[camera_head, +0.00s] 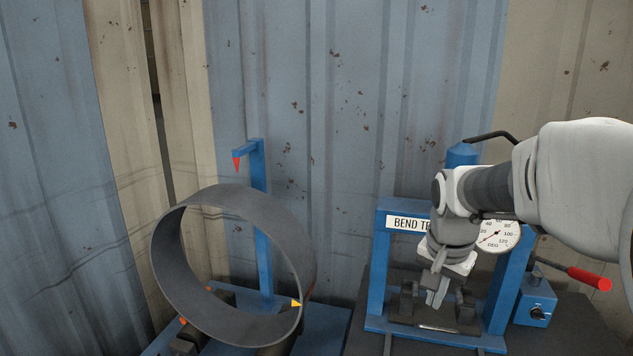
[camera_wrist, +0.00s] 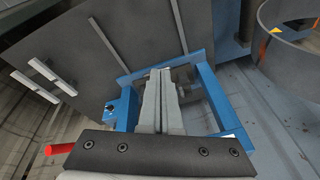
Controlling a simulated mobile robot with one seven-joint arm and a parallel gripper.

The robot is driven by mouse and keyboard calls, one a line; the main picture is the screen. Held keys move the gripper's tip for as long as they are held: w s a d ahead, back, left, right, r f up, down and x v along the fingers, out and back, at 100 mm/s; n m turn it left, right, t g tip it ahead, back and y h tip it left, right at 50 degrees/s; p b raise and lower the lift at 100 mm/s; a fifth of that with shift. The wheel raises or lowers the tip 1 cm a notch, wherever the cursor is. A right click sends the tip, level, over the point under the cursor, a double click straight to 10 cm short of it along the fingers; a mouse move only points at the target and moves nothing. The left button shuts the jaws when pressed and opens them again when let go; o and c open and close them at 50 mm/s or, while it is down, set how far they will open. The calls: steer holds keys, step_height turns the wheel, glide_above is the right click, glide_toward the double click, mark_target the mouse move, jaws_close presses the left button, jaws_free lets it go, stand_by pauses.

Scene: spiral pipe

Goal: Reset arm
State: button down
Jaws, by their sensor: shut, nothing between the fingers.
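My gripper (camera_head: 435,297) is shut and empty in the head view. It points down in front of the blue bend test press (camera_head: 379,268), over its lower part. In the wrist view my gripper's fingers (camera_wrist: 166,76) lie together, with the press's blue frame (camera_wrist: 212,92) around and beyond them. My arm comes in from the right and covers part of the press's sign and gauge. I cannot tell whether the fingertips touch the press.
A large grey pipe ring (camera_head: 168,262) stands on a blue stand (camera_head: 262,215) with a red pointer, left of the press. A red-handled lever (camera_head: 588,277) and blue valve box (camera_head: 536,303) sit right of the press. A corrugated metal wall (camera_head: 330,120) closes off the back.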

steer(key=s+a+r+n+t, duration=0.1)
steer(key=s+a+n, duration=0.2)
steer(key=s, duration=0.6)
steer(key=s+a+r+n+t+y, duration=0.1)
steer(key=s+n, duration=0.4)
steer(key=s, duration=0.5)
steer(key=a+r, duration=0.1)
steer(key=a, duration=0.1)
steer(key=shift+a+t, duration=0.4)
steer(key=shift+r, duration=0.1)
